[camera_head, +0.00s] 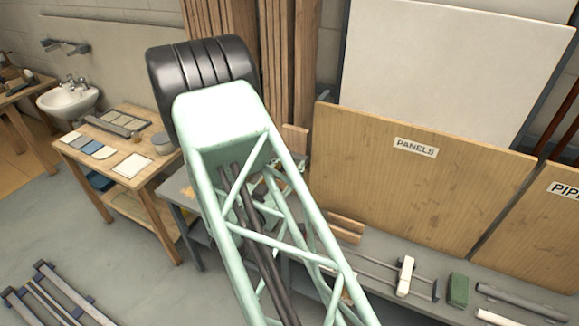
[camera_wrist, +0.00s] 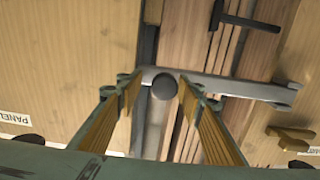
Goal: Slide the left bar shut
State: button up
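In the wrist view a grey bar (camera_wrist: 225,84) runs across in front of upright wooden planks, with a dark round knob (camera_wrist: 164,87) near its left end. I cannot tell for certain that this is the left bar. My gripper (camera_wrist: 160,88) is open, its two yellow-padded fingers on either side of the knob, with a narrow gap showing on each side. Whether the fingertips reach past the knob is unclear. In the head view my arm hides the gripper and the bar; only tall timber planks (camera_head: 291,60) show behind it.
A black T-shaped piece (camera_wrist: 243,20) lies across the planks in the wrist view. A wooden board labelled PANELS (camera_head: 415,190) holds a white sheet at right. A bench (camera_head: 455,311) with tools runs below it. A wooden table (camera_head: 118,158) stands at left, beside open floor.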

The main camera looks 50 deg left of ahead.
jog(key=shift+s, duration=0.1)
jog(key=shift+s+d, duration=0.2)
jog(key=shift+s, duration=0.4)
jog(key=v, duration=1)
jog(key=shift+s+d, duration=0.2)
jog(key=shift+d, duration=0.05)
jog(key=shift+r, duration=0.1)
